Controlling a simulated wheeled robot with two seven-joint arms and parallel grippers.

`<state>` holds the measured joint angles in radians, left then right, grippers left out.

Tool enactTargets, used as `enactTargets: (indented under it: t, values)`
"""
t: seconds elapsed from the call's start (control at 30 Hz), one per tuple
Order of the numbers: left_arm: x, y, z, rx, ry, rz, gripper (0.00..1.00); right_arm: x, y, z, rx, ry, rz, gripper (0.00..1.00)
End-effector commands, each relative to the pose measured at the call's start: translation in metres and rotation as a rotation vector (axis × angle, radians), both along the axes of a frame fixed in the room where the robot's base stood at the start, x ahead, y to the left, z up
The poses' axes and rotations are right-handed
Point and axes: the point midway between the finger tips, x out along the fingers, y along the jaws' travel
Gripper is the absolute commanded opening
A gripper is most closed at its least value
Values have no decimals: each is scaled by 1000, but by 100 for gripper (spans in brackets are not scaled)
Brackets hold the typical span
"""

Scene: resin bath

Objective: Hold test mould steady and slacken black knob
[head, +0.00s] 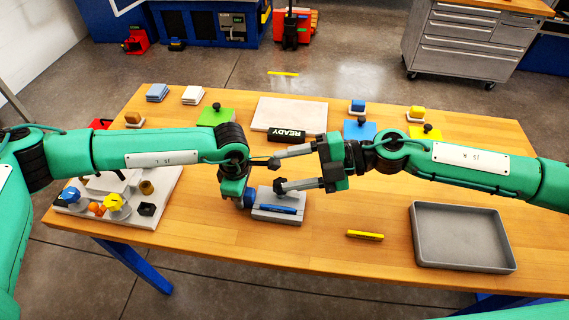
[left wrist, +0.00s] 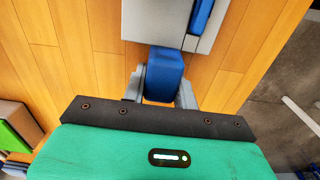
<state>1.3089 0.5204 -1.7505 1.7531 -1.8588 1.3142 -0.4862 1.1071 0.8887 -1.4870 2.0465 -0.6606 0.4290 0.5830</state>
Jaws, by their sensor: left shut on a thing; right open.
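The test mould appears to be the grey block (head: 264,213) with a blue bar (head: 278,209) on top, near the table's front middle. It also shows at the top of the left wrist view (left wrist: 160,18). My left gripper (head: 247,197) points down at its left side, shut on a blue block (left wrist: 164,75) that sits against the mould. My right gripper (head: 276,175) is open and empty, its two fingers pointing left above the mould's back edge. I see no black knob on this mould; it may be hidden behind the grippers.
Green (head: 216,117), blue (head: 360,130) and yellow (head: 424,133) pieces with black knobs stand at the back. A pale slab (head: 290,112) and a READY sign (head: 287,136) lie behind the grippers. A grey tray (head: 463,237), yellow bar (head: 365,235) and fixture board (head: 165,185) flank the front.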

Motion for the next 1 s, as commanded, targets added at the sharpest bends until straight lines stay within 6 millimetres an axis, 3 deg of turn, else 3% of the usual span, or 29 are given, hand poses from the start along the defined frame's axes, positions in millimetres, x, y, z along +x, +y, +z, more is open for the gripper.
enactTargets:
  t: [0.2, 0.4, 0.8, 1.0]
  values:
    - [0, 0, 0, 0, -1, 1, 0, -1, 12, 8, -30, -293, 151, 57]
    - [0, 0, 0, 0, -1, 1, 0, 0, 16, 10, -50, -437, 221, 57]
    - [0, 0, 0, 0, -1, 1, 0, 1, 16, 11, -55, -469, 235, 57]
    - [0, 0, 0, 0, -1, 1, 0, -1, 16, 15, -1, -391, 176, 57]
